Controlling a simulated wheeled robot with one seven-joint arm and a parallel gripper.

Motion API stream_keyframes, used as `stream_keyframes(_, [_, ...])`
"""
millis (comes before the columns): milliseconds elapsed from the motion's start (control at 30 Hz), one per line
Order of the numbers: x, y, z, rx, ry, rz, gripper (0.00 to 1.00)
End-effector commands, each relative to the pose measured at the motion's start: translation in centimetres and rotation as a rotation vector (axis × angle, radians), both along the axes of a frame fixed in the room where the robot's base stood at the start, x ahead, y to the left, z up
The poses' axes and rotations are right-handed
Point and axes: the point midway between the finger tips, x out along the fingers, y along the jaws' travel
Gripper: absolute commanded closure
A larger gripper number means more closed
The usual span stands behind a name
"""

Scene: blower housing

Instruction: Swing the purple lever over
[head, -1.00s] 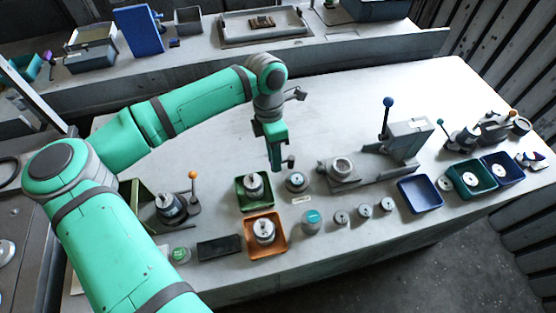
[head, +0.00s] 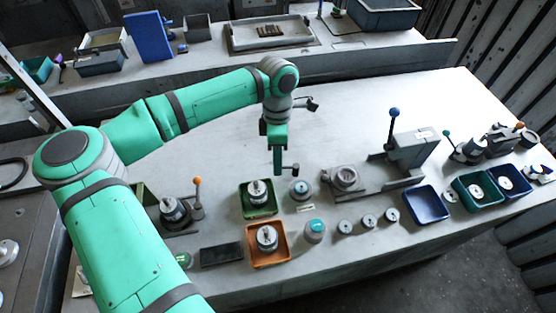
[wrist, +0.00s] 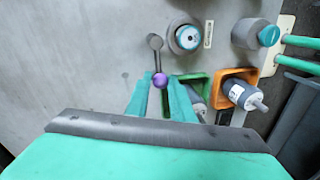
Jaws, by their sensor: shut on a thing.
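My gripper (head: 279,172) points down over the bench, behind the green tray. In the wrist view its teal fingers (wrist: 160,92) are shut around the purple lever's ball knob (wrist: 160,80). A short rod runs up from the knob to a grey round end (wrist: 155,42), which also shows just right of the fingers in the head view (head: 294,169). The purple knob is hidden behind the fingers in the head view. I cannot tell how the grey end is mounted.
A green tray (head: 243,210) and an orange tray (head: 252,252), each holding a grey part, sit near the fingers. A grey round part (head: 301,190) stands close by. A fixture with a blue-knobbed lever (head: 393,113) stands to the right. The bench behind is clear.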

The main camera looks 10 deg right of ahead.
Motion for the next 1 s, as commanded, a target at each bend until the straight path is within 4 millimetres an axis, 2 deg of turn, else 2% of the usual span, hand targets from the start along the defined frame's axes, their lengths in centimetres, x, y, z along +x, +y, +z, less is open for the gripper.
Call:
stream_keyframes(67, [0.0, 0.0, 0.0, 0.000, 0.000, 0.000, 1.00])
stream_keyframes(100, [0.0, 0.0, 0.0, 0.000, -0.001, 0.000, 0.74])
stream_keyframes(167, [0.0, 0.0, 0.0, 0.000, 0.000, 0.000, 0.62])
stream_keyframes(433, [0.0, 0.0, 0.0, 0.000, 0.000, 0.001, 0.62])
stream_keyframes(567, [0.1, 0.0, 0.7, 0.000, -0.001, 0.001, 0.62])
stream_keyframes(667, [0.4, -0.1, 1.9, 0.002, -0.003, 0.001, 0.62])
stream_keyframes(1000, [1.6, -0.3, 8.0, 0.001, -0.002, 0.001, 0.62])
